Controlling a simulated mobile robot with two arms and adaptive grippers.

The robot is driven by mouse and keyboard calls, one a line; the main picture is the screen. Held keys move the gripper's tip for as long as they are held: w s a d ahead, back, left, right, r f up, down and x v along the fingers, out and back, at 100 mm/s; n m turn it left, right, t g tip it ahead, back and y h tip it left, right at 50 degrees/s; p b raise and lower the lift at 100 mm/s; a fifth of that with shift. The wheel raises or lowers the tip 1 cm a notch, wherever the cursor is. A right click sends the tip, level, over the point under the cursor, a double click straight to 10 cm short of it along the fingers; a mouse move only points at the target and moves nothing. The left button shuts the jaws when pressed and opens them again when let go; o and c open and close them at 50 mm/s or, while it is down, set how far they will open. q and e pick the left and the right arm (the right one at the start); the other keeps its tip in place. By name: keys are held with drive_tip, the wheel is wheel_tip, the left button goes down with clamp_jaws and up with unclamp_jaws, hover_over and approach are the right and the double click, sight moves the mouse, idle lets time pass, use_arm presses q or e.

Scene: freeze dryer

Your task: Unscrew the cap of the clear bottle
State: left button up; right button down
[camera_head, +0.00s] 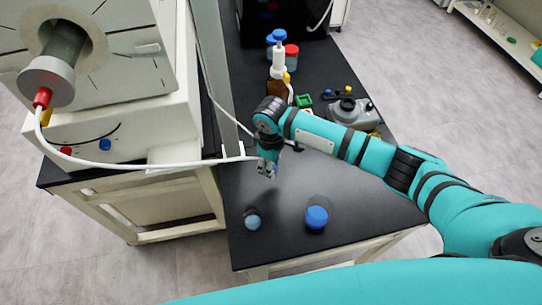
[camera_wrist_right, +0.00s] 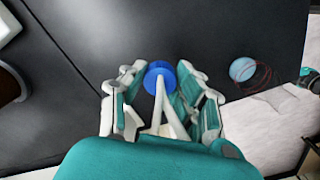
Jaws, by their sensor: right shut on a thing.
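My right gripper (camera_head: 267,170) is over the black bench, fingers pointing down. In the right wrist view its fingers (camera_wrist_right: 160,88) are closed around a round blue cap (camera_wrist_right: 158,72). I cannot make out a bottle under this cap. A blue-topped piece (camera_head: 317,217) with a faint see-through outline stands near the front of the bench. A paler blue round piece (camera_head: 252,221) is to its left. The right wrist view shows a pale blue round piece (camera_wrist_right: 243,68) with a clear outline, apart from the fingers; I cannot tell which of the two it is. My left gripper is out of view.
A white machine (camera_head: 125,105) with a hose stands at the left. Farther back on the bench are a brown bottle with a white pump (camera_head: 277,88), a red-lidded jar (camera_head: 291,57) and a grey device (camera_head: 352,112). The front bench surface (camera_head: 370,195) is mostly clear.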

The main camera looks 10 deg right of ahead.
drive_tip(key=shift+f+b, duration=0.3)
drive_tip(key=shift+f, duration=0.1)
drive_tip(key=b, duration=0.5)
hover_over(271, 182)
wheel_tip(271, 182, down, 4)
drive_tip(key=shift+f, duration=0.95)
drive_tip(key=shift+f, duration=0.3)
drive_tip(key=shift+c, duration=1.7)
unclamp_jaws()
